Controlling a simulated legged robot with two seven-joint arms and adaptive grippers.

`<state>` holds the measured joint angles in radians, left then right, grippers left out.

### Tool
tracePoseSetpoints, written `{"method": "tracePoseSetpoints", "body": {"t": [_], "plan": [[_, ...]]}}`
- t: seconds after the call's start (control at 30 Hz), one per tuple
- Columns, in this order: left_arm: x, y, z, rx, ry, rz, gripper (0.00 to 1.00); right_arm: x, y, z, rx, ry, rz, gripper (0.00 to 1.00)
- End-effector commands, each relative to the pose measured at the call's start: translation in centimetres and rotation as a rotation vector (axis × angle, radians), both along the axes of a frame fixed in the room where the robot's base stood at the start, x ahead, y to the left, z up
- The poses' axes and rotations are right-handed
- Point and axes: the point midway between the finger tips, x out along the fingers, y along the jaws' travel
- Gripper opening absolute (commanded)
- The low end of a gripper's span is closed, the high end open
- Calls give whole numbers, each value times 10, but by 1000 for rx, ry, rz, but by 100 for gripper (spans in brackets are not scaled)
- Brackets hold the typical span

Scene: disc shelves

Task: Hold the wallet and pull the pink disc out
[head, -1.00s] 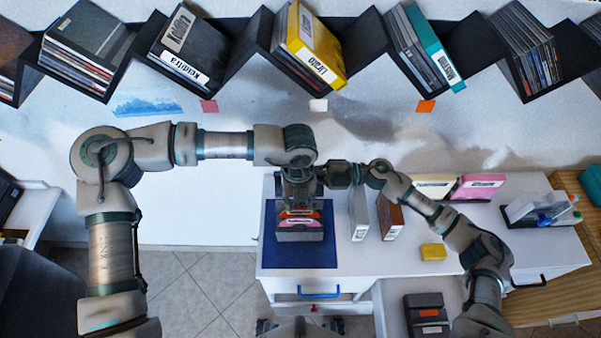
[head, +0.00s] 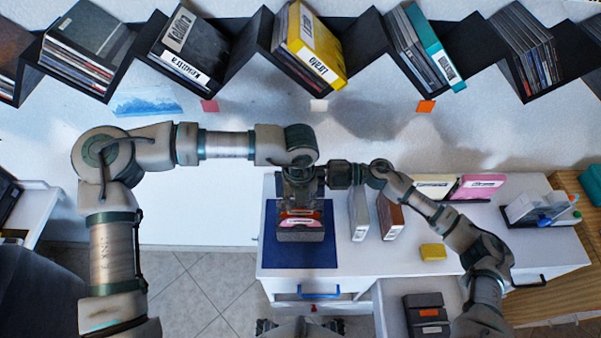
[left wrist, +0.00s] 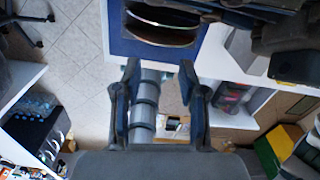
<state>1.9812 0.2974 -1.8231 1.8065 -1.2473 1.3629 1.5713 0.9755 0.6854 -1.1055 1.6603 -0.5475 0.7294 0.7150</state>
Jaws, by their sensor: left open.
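The wallet (head: 300,236) is a dark grey case standing on the blue mat (head: 270,255). A pink edge with a white label, which looks like the pink disc (head: 300,223), shows at its top, with an orange-red edge behind it. In the left wrist view the wallet (left wrist: 160,37) is at the top, with shiny curved edges in it. My left gripper (left wrist: 159,68) is open and empty there, its fingertips apart from the wallet in the picture. In the head view it hangs just above and behind the wallet. My right gripper (head: 337,175) is close beside it; its fingers are hidden.
A grey case (head: 359,214) and a brown case (head: 390,217) stand right of the mat. A yellow block (head: 433,252) lies farther right on the white desk (head: 410,268). A zigzag disc shelf (head: 255,60) spans the back wall.

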Motion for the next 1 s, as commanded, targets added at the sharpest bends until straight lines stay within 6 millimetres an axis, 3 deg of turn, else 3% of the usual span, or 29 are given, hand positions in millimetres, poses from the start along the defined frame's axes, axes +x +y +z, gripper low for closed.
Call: {"method": "tracePoseSetpoints", "body": {"t": [0.03,0.13,0.17,0.37,0.7,0.83,1.0], "plan": [[0,0,0,0,0,0,37,-1,0,-3,-4,3,1,0],[0,0,0,0,1,-21,12,-1,0,-3,-4,3,1,0],[-1,0,0,0,2,-38,9,-1,0,-3,-4,3,1,0],[-4,5,1,-6,10,-364,9,-1,0,-4,-5,3,1,0],[-4,25,7,-12,5,-1251,9,-1,0,-4,-5,4,1,0],[-2,34,9,-9,2,-1494,9,-1,0,-4,-5,4,1,0],[-1,40,10,-5,-1,-1672,9,-1,0,-4,-5,4,1,0]]}}
